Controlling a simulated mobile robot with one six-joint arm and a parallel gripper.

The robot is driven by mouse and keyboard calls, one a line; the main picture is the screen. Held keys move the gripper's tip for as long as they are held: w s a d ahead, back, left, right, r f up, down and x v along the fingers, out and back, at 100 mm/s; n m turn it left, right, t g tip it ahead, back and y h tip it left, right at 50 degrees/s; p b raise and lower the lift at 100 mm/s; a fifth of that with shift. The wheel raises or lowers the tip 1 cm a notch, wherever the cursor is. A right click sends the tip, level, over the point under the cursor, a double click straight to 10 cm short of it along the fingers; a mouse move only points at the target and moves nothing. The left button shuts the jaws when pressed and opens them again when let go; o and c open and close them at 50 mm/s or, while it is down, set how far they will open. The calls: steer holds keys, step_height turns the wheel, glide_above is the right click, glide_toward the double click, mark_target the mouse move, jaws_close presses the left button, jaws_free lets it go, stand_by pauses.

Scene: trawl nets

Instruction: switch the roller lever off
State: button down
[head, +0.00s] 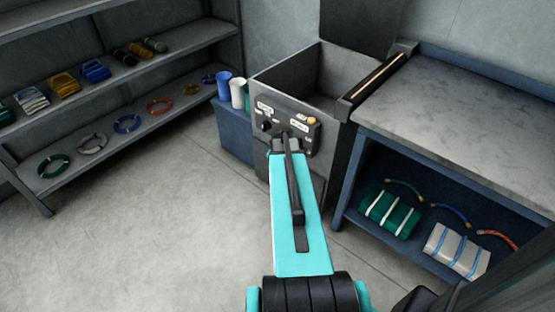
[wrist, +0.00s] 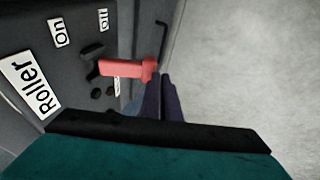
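The roller lever (wrist: 125,68) is red and sticks out from a dark control panel (wrist: 75,75) in the wrist view. A white "Roller" label (wrist: 30,85) and small "On" (wrist: 60,32) and "Off" (wrist: 103,20) labels are on the panel. I cannot tell which setting the lever is at. My gripper (wrist: 163,78) has its two dark fingers close together, with nothing seen between them. Its tips are just beside the lever's outer end; whether they touch is unclear. In the head view my arm reaches the panel (head: 310,131) and the red lever cannot be made out.
The panel is on the front of a grey machine with an open bin (head: 290,77). A bench (head: 455,115) with bundles on its lower shelf stands to the right. Blue and white cups (head: 237,92) stand left of the machine. Shelves (head: 110,135) line the left wall; the floor between is clear.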

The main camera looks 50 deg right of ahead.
steer(key=shift+w+a, duration=0.1)
steer(key=shift+a, duration=0.05)
steer(key=s+a+r+p, duration=0.2)
steer(key=a+r+p, duration=0.1)
steer(key=a+r, duration=0.2)
step_height(320, 180, up, 2)
steer(key=shift+a+r+p, duration=0.15)
steer(key=shift+a+p, duration=0.15)
steer(key=shift+a+r+p, duration=0.15)
steer(key=shift+a+p, duration=0.05)
steer(key=shift+p, duration=0.7)
steer(key=a+r+p, duration=0.1)
steer(key=p, duration=0.3)
steer(key=shift+s+p, duration=0.35)
steer(key=p, duration=0.2)
steer(key=a+r+p, duration=0.1)
steer(key=p, duration=0.2)
steer(key=shift+s+a+r, duration=0.1)
steer(key=shift+s+a, duration=0.2)
steer(key=shift+s, duration=0.05)
steer(key=shift+a, duration=0.1)
